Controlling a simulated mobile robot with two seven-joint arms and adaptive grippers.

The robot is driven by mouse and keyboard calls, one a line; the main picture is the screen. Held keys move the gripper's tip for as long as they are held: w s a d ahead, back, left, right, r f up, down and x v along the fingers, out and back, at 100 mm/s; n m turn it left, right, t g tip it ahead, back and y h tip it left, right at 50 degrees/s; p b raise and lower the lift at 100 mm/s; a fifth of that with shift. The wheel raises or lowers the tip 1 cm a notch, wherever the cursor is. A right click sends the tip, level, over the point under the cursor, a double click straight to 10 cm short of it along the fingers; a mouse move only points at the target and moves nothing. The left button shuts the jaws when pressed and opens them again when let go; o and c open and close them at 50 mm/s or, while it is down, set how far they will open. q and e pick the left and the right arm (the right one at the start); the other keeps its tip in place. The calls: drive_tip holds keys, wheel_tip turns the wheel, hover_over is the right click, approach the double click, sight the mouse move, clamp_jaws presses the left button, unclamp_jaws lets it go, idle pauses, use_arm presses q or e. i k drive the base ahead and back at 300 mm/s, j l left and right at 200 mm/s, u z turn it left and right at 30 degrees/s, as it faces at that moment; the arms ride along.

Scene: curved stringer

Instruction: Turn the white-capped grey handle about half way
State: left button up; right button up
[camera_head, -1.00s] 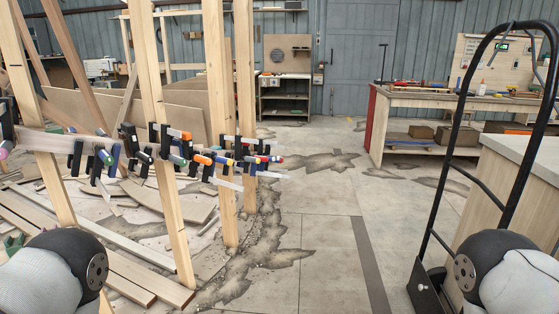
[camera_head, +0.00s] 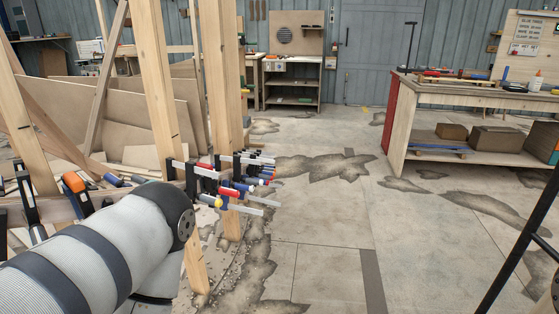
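A row of bar clamps (camera_head: 228,190) with coloured handles grips a strip across the upright wooden studs, left of the picture's middle. Red, yellow and blue handle ends show there. I cannot pick out a white-capped grey handle for certain, as the handles are small and overlap. A larger orange-and-black clamp handle (camera_head: 75,185) shows at the left, close to my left arm. My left arm comes in from the lower left and covers part of the clamp row. Neither gripper shows in the head view.
Wooden studs (camera_head: 160,90) stand upright in front of leaning panels (camera_head: 60,115). A workbench (camera_head: 455,95) with boxes on its shelf stands at the right. A black bar (camera_head: 515,250) crosses the lower right. The cracked concrete floor (camera_head: 320,225) in the middle is clear.

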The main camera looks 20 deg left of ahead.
sight(257, 183)
drive_tip(key=i+u, duration=0.2)
drive_tip(key=i, duration=0.35)
drive_tip(key=i+l+u, duration=0.2)
drive_tip(key=i, duration=0.3)
drive_tip(key=i+l+u, duration=0.2)
drive_tip(key=i, duration=0.35)
drive_tip(key=i+l+u, duration=0.2)
drive_tip(key=i+l, duration=0.15)
drive_tip(key=i, duration=0.15)
drive_tip(key=i+l+u, duration=0.25)
drive_tip(key=l, duration=0.25)
drive_tip(key=l+u, duration=0.25)
drive_tip(key=l, duration=0.25)
drive_tip(key=i+l+u, duration=0.2)
drive_tip(key=l, duration=0.35)
drive_tip(key=k+l+u, duration=0.1)
drive_tip(key=l, duration=0.3)
drive_tip(key=k, duration=0.05)
